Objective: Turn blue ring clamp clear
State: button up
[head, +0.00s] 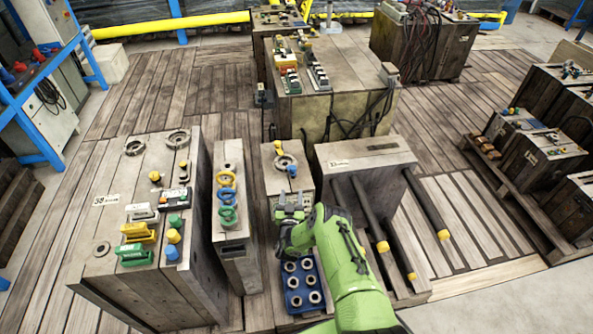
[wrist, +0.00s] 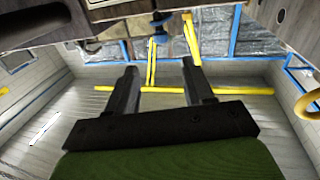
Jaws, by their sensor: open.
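The blue ring clamp (head: 292,170) is a small blue-topped piece at the lower right edge of a round metal ring (head: 285,161) on a narrow wooden-looking block. A yellow-topped clamp (head: 278,146) sits at the ring's upper left edge. My gripper (head: 290,198) is open and empty, a little in front of the blue clamp and apart from it. The wrist view shows both fingers (wrist: 160,82) spread, with a blue piece (wrist: 159,19) beyond their tips, probably the same clamp. Whether the blue clamp overlaps the ring is too small to tell.
A block to the left carries yellow, blue and green rings (head: 227,196). A blue tray (head: 291,301) of metal bushes lies below my gripper, partly behind my arm. To the right, a block (head: 365,155) has dark rods with yellow ends.

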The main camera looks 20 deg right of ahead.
aim_at(293, 172)
jog(key=b+x, duration=0.2)
jog(key=x, duration=0.2)
jog(key=b+x, duration=0.3)
jog(key=x, duration=0.1)
jog(key=b+x, duration=0.3)
jog(key=x, duration=0.2)
jog(key=shift+w+f, duration=0.1)
jog(key=shift+f, duration=0.2)
jog(key=shift+w+d+r, duration=0.15)
jog(key=shift+w+r, duration=0.1)
jog(key=shift+w, duration=0.2)
jog(key=shift+c, duration=0.3)
grip_shut()
